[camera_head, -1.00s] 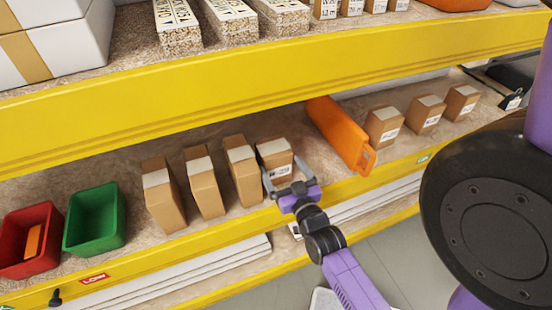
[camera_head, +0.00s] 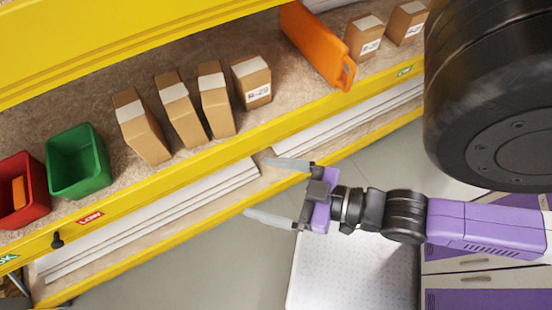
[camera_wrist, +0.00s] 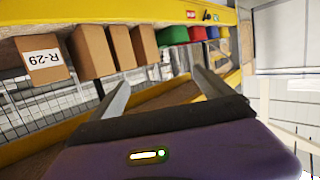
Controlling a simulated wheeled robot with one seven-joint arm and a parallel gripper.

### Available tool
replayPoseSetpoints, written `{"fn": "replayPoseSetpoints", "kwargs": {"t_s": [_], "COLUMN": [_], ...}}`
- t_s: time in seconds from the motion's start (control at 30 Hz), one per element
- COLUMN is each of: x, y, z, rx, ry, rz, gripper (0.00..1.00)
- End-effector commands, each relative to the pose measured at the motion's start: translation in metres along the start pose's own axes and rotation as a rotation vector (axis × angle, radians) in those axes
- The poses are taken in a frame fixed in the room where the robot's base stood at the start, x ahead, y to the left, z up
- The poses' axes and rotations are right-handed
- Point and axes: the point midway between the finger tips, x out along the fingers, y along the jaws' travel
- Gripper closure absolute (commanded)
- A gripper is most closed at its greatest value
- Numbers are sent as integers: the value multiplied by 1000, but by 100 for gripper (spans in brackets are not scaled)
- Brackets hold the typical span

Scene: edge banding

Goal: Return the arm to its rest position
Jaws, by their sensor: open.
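My gripper (camera_head: 277,190) is open and empty in the head view. It hangs in front of the yellow shelf rack, apart from the boxes on the shelf. Its two grey fingers point left, toward the lower shelf edge. In the wrist view the gripper (camera_wrist: 163,92) shows spread fingers with nothing between them. My purple arm reaches in from the right of the head view.
The shelf (camera_head: 205,155) holds several cardboard boxes, one labelled R-29 (camera_head: 251,82), an orange holder (camera_head: 316,45), a green bin (camera_head: 77,162) and a red bin (camera_head: 33,190). A white perforated surface (camera_head: 350,270) lies below my arm. Grey floor (camera_head: 220,275) is clear.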

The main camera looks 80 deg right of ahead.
Motion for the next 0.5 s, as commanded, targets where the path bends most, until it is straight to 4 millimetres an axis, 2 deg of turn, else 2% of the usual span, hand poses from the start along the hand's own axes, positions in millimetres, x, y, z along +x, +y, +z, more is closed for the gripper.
{"fn": "replayPoseSetpoints", "kwargs": {"t_s": [0.1, 0.2, 0.5], "x": [-18, -24, -25], "y": [-14, -18, -18], "z": [-9, -12, -13], "rx": [-19, -24, -25], "ry": [-26, -34, -35], "rz": [-77, -102, -105], "gripper": [9, 9, 9]}}
